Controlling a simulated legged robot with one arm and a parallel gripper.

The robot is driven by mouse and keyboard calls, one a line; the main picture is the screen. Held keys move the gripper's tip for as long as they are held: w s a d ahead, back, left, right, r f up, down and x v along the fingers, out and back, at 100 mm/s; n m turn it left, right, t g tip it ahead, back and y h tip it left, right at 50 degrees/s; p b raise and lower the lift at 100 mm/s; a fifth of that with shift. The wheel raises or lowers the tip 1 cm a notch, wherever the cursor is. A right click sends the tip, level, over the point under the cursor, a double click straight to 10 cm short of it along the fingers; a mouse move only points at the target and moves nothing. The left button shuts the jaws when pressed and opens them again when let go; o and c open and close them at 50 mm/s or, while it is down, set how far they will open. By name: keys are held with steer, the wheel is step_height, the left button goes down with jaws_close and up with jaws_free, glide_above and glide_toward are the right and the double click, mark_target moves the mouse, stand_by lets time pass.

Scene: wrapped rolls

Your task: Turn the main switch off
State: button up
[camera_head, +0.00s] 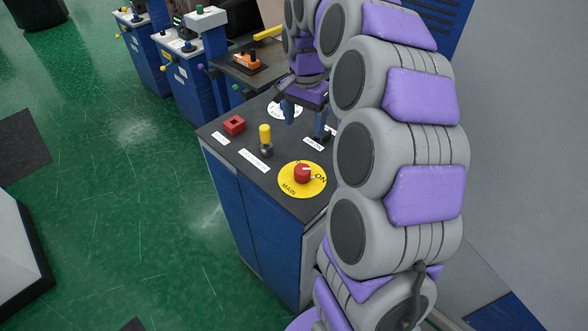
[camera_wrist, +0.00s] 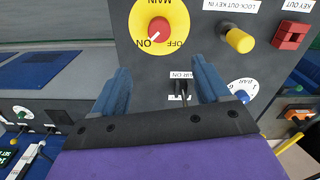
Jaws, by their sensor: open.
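The main switch (camera_head: 303,174) is a red knob on a round yellow plate (camera_head: 287,184) on the sloped top of a dark console. It also shows upside down at the top of the wrist view (camera_wrist: 158,29). Its white mark points toward the word ON. My gripper (camera_head: 304,117) is open and empty above the panel, beyond the knob in the head view. In the wrist view its two blue fingers (camera_wrist: 161,82) point toward the panel below the yellow plate, apart from the knob. A small black AIR ON toggle (camera_wrist: 183,90) shows between them.
A yellow lock-out key (camera_wrist: 239,39) and a red key block (camera_wrist: 292,35) stand beside the main switch. A blue knob on a white dial (camera_wrist: 242,94) is near my right finger. More blue consoles (camera_head: 190,75) stand behind.

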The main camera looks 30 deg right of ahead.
mark_target(303, 168)
step_height(303, 168, down, 17)
steer(key=shift+f+b, duration=0.15)
steer(key=shift+b, duration=0.75)
steer(key=c, duration=1)
